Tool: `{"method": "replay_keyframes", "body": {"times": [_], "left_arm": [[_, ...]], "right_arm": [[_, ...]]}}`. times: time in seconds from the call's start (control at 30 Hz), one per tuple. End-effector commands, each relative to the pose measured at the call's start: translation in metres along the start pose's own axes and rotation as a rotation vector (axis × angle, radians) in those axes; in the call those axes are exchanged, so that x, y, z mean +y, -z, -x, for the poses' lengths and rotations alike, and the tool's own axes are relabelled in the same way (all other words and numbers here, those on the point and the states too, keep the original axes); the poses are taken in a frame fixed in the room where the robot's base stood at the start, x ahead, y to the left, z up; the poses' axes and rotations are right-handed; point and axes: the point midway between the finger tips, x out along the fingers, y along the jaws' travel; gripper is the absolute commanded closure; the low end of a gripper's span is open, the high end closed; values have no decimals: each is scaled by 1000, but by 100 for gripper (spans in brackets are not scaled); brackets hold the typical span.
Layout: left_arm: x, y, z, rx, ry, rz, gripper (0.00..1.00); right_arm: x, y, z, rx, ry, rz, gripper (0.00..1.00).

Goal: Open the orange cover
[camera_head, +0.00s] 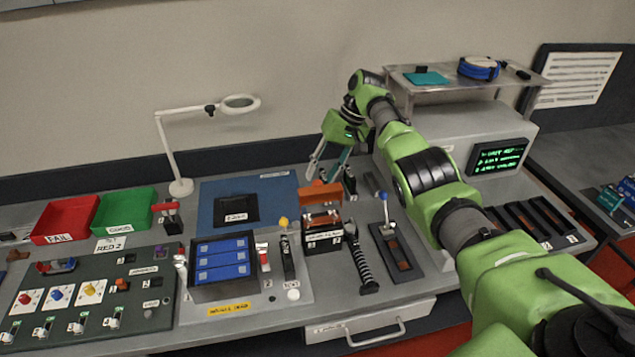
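The orange cover (319,192) is at the back of a small black box (323,241) in the middle of the bench. It appears tilted up, with a darker orange-brown part (321,221) showing in front of it. I cannot tell exactly how far it is open. My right gripper (321,177) reaches in from the right and points down just behind and above the cover. Its two fingers are spread apart with nothing seen between them. I cannot tell whether a fingertip touches the cover. My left gripper is not in view.
A yellow-topped lever (285,250) stands left of the box, and a blue-knobbed lever (385,212) stands right. Blue battery cells (223,261), red (66,219) and green (124,208) trays and a lamp (172,150) are further left.

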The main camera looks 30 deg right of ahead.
Motion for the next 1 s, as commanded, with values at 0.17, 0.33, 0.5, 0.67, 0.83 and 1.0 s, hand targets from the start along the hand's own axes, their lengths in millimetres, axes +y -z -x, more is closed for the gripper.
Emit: {"method": "replay_keyframes", "body": {"times": [0.17, 0.33, 0.5, 0.67, 0.83, 1.0], "left_arm": [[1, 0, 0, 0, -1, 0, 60], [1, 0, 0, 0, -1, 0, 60], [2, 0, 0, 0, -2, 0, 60], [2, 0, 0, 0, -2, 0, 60], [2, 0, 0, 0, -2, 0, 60], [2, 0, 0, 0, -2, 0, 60]], "right_arm": [[-1, 1, 40, 3, 1, 1, 64], [0, 1, 65, 2, 0, 0, 64], [0, 0, 74, -1, 0, 0, 64], [0, 0, 75, -1, 0, 0, 64], [0, 0, 75, -1, 0, 0, 64], [0, 0, 74, -1, 0, 0, 64]]}}
